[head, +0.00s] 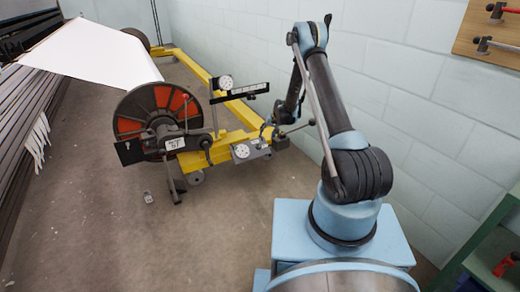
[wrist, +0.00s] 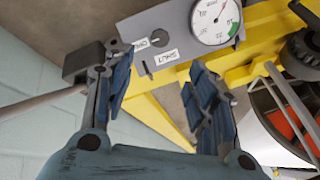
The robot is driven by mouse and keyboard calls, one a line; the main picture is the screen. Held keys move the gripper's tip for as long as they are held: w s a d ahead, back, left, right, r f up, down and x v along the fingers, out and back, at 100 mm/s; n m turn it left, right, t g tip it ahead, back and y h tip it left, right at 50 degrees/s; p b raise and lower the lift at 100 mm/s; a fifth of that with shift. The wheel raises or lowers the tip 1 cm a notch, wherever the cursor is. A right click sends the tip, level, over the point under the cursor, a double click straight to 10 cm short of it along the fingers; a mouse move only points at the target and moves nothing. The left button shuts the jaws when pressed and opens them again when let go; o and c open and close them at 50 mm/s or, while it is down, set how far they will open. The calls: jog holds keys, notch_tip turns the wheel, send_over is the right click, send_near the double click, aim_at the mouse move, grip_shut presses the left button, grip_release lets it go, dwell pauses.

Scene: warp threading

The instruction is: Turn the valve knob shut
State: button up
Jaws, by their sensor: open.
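A grey panel (wrist: 176,32) with a round white gauge (wrist: 215,20) shows in the wrist view; it also appears in the head view (head: 259,153). In the head view my gripper (head: 268,132) is small, just above the panel.
The yellow frame (head: 222,148) carries a large reel (head: 128,120) with red-orange segments, and a second gauge (head: 225,83). A pale block wall (head: 410,100) runs close behind my arm. A green shelf (head: 485,245) stands at the right. The floor in front is mostly clear.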

aim_at(259, 147)
jog(key=x, duration=1.7)
